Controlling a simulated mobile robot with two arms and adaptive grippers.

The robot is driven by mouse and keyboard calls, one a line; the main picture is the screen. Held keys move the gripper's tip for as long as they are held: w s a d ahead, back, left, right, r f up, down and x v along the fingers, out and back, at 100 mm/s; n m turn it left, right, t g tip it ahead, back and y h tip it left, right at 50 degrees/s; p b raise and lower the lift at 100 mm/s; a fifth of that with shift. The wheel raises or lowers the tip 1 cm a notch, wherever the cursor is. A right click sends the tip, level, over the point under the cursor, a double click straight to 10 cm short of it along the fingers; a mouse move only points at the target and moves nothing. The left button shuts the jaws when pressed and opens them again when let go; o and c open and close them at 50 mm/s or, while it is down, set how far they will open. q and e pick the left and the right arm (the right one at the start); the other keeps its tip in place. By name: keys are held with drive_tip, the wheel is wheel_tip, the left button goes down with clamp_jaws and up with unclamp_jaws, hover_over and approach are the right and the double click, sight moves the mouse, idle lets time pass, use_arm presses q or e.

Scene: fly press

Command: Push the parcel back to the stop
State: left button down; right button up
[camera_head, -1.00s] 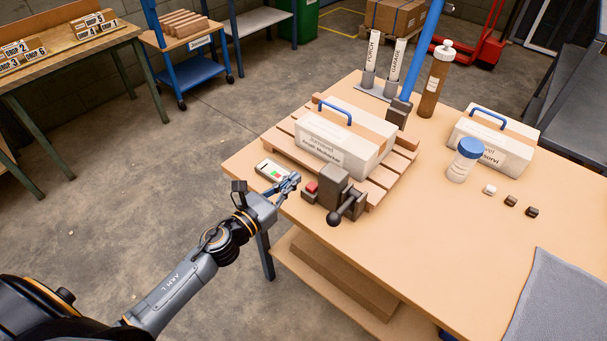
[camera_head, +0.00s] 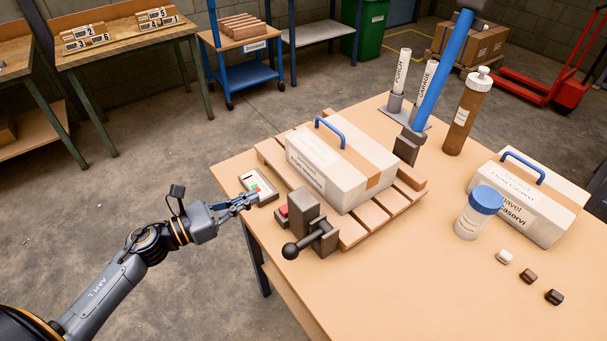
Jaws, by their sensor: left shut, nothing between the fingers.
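The parcel (camera_head: 345,172) is a white box with a tan tape band and a blue handle, lying on a slatted wooden pallet (camera_head: 378,217) on the table. A dark block (camera_head: 407,146) stands at the pallet's far right corner, at the foot of a blue bar (camera_head: 443,72); I cannot tell whether it is the stop or whether the parcel touches it. My right gripper is not in view.
A dark clamp with a ball lever (camera_head: 307,222) stands at the pallet's near side. A second white parcel (camera_head: 528,200), a blue-lidded jar (camera_head: 476,213) and a brown bottle (camera_head: 467,112) stand to the right. The table's near middle (camera_head: 400,290) is clear.

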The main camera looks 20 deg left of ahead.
sight(308, 171)
use_arm(q)
drive_tip(key=shift+w+d+r+p, duration=0.2)
drive_tip(key=shift+w+r+p, duration=0.05)
drive_tip(key=shift+w+p, duration=0.25)
drive_tip(key=p+x, duration=0.1)
drive_tip(key=x, duration=0.2)
drive_tip(key=shift+r, duration=0.15)
drive_tip(key=p+x, duration=0.1)
drive_tip(key=x, duration=0.3)
drive_tip(key=p+x, duration=0.2)
drive_tip(key=x, duration=0.2)
drive_tip(key=shift+f, duration=0.2)
drive_tip(key=shift+w+d, duration=0.2)
drive_tip(key=shift+w+d+f, duration=0.1)
drive_tip(key=shift+w+d, duration=0.05)
drive_tip(key=shift+w+d+f, duration=0.1)
drive_tip(key=shift+b+x, duration=0.7)
drive_tip(key=shift+x, duration=0.3)
drive_tip(key=shift+w+d, duration=0.2)
drive_tip(key=shift+w, duration=0.05)
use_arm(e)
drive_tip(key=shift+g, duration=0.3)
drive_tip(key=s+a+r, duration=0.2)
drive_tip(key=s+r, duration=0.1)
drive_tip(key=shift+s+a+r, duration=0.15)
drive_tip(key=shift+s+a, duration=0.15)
